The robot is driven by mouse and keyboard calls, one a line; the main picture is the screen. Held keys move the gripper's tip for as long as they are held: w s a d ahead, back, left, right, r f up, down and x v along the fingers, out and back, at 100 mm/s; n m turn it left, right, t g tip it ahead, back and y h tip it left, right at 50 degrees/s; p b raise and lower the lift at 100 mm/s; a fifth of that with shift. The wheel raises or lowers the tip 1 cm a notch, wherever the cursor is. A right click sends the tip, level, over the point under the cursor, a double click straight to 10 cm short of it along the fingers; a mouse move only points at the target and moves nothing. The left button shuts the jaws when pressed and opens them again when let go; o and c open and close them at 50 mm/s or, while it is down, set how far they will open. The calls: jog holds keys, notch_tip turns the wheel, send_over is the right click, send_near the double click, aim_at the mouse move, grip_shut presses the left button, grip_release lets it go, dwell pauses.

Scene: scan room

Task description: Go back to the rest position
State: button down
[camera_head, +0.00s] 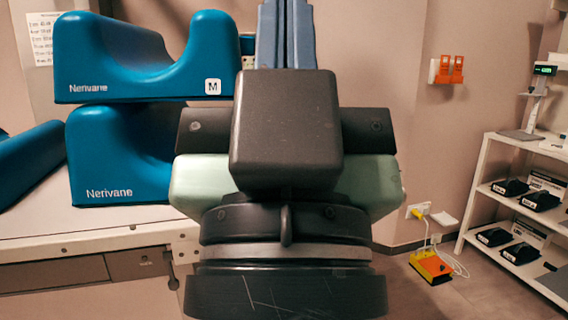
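My arm fills the middle of the view, with dark and pale green links seen from close behind. At its far end, blue-grey finger-like parts of my gripper (285,30) stand side by side near the top edge. A dark block of my arm hides their lower part, so I cannot tell whether they are open or shut. No held thing shows.
Two blue cushions, an upper one (135,75) and a lower one (115,165), are stacked at left on a pale table (80,240). Another blue pad (28,162) lies beside them. A white shelf (508,212) with black devices stands right. An orange-yellow box (432,266) with cables is on the floor.

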notch_tip(320, 180, up, 38)
jog(key=p, duration=3.5)
jog(key=shift+p, duration=0.35)
jog(key=shift+a, duration=0.1)
